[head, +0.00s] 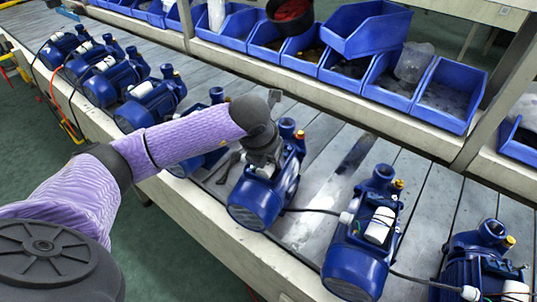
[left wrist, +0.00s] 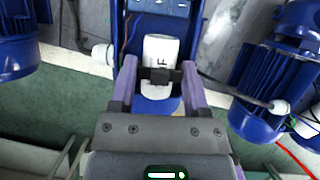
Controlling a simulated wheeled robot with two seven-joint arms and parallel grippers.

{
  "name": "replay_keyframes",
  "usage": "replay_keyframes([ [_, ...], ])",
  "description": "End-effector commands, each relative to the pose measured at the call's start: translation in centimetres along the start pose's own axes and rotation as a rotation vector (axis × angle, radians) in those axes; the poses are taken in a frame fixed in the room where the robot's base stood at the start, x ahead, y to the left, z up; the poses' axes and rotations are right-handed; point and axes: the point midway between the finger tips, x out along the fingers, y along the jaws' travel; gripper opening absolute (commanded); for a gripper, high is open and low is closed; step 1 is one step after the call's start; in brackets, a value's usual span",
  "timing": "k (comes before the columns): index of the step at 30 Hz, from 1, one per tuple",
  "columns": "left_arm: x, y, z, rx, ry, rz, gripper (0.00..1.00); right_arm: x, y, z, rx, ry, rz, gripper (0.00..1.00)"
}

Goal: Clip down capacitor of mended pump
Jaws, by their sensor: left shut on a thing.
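The blue pump (head: 257,204) under my left gripper (head: 262,163) stands on the grey slatted line in the head view. In the left wrist view its white capacitor (left wrist: 161,48) lies lengthwise on the blue body (left wrist: 160,106), with a black clip (left wrist: 160,76) across it. My left gripper (left wrist: 160,80) has one purple finger on each side of the capacitor and is shut on the clip's ends. I cannot tell whether the clip is seated. In the head view my gripper hides the capacitor. My right gripper is in neither view.
Similar blue pumps stand on both sides, the nearest right one (head: 362,235) with a white capacitor showing. Cables run between pumps. Blue bins (head: 436,97) line the shelf behind; one (head: 365,28) sits raised on others. The line's front edge is close.

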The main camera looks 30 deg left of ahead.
Motion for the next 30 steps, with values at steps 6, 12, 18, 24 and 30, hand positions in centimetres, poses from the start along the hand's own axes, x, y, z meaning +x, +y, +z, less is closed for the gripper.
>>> replay_keyframes([
  [6,0.2,0.0,-0.1,0.0,0.0,0.0,0.68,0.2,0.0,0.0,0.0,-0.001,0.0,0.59],
  [12,0.2,0.0,-0.1,0.0,0.0,0.0,1.0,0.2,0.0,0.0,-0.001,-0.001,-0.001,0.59],
  [18,0.0,0.0,-0.1,0.0,0.0,0.0,1.0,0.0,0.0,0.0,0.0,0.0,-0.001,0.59],
  [24,-2.2,0.0,0.1,0.0,-0.001,0.0,1.0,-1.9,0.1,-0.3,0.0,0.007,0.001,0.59],
  [30,-4.2,0.0,0.1,0.001,-0.001,0.001,1.0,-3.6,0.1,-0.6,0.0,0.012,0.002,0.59],
])
